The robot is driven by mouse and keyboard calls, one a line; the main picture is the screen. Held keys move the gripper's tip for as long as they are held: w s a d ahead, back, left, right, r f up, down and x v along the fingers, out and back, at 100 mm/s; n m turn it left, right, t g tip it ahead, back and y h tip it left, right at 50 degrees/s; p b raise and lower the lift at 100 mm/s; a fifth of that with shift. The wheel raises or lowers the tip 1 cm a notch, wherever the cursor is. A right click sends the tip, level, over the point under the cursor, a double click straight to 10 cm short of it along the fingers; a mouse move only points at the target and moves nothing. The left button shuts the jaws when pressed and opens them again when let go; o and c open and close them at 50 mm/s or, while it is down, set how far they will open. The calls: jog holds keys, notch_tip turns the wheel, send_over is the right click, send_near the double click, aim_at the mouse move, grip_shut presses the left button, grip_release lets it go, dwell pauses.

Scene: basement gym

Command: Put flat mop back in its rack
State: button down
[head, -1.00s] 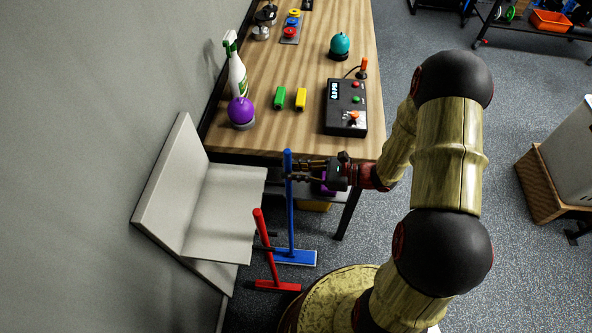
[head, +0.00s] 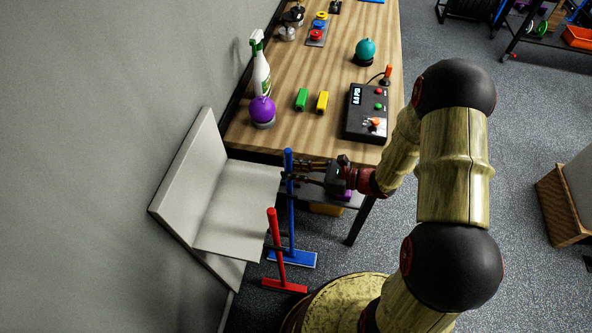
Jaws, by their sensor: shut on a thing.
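A blue flat mop (head: 291,222) stands nearly upright, with its flat blue head (head: 292,259) low near the floor. My gripper (head: 293,172) is shut on the upper part of its handle, at the near edge of the table. A red flat mop (head: 277,250) leans slightly just left of and nearer than the blue one, with its head by my base. A pale grey angled panel unit (head: 235,205) stands against the wall, left of both mops. Small dark prongs show at its right edge behind the red handle; I cannot tell whether this is the rack.
The wooden table (head: 300,135) carries a spray bottle (head: 260,72), a purple round item (head: 262,110), green and yellow blocks and a control box (head: 366,112). The wall (head: 90,150) closes off the left. Open floor (head: 500,150) lies to the right.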

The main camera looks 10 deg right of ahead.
jog(key=shift+f+b, duration=0.35)
jog(key=shift+f, duration=0.2)
dwell(0.4)
jog(key=c, duration=1.6)
grip_release()
jog(key=shift+a, duration=0.1)
jog(key=shift+c, duration=0.2)
jog(key=shift+f, duration=0.1)
jog(key=v, duration=1.2)
jog(key=shift+w, duration=0.1)
